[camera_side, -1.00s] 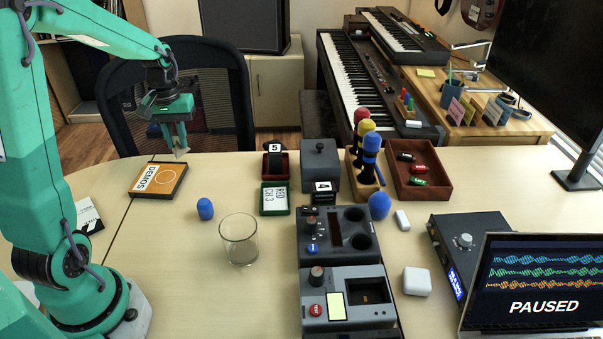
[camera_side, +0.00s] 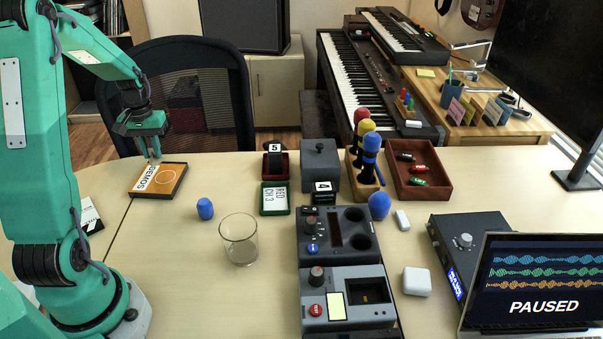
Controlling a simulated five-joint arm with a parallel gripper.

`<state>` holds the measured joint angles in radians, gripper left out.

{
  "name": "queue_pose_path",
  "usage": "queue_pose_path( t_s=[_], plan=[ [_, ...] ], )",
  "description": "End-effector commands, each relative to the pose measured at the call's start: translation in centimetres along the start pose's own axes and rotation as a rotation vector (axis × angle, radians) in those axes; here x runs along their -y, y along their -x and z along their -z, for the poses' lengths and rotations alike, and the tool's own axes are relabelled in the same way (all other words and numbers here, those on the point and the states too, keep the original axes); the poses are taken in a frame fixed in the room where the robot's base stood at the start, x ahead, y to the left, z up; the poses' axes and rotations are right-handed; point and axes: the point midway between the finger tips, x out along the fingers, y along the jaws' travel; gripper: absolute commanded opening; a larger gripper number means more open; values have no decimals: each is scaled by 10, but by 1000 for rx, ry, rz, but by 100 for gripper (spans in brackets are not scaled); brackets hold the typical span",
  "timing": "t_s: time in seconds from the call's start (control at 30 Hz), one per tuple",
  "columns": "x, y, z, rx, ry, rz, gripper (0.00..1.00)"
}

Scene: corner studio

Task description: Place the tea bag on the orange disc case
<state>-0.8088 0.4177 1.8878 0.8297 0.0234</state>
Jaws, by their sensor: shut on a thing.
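The orange disc case (camera_side: 172,181) lies flat on the left part of the desk, with a white DEMOS label and a ring outline on its face. My gripper (camera_side: 153,157) points down at the far left edge of the case, by the top of the label. It is shut on the tea bag, of which only a small pale bit shows at the fingertips. I cannot tell whether the tea bag touches the case.
Bare desk surrounds the case.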

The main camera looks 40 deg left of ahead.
Motion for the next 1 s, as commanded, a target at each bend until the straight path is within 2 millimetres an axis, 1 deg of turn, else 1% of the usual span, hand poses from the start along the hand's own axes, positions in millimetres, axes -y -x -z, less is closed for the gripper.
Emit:
queue_pose_path(
  t_s=[0.17, 0.27, 0.43, 0.53, 0.97, 1.0],
  plan=[
    [0, -3, 0, 1, 0, 0, 0],
    [0, -11, 0, 2, 0, 0, 0],
    [0, -31, -1, 4, 0, 0, 0],
    [0, -38, -1, 2, 0, 0, 0],
    [0, -42, 0, 1, 0, 0, 0],
    [0, -42, 0, 0, 0, 0, 25]
  ],
)
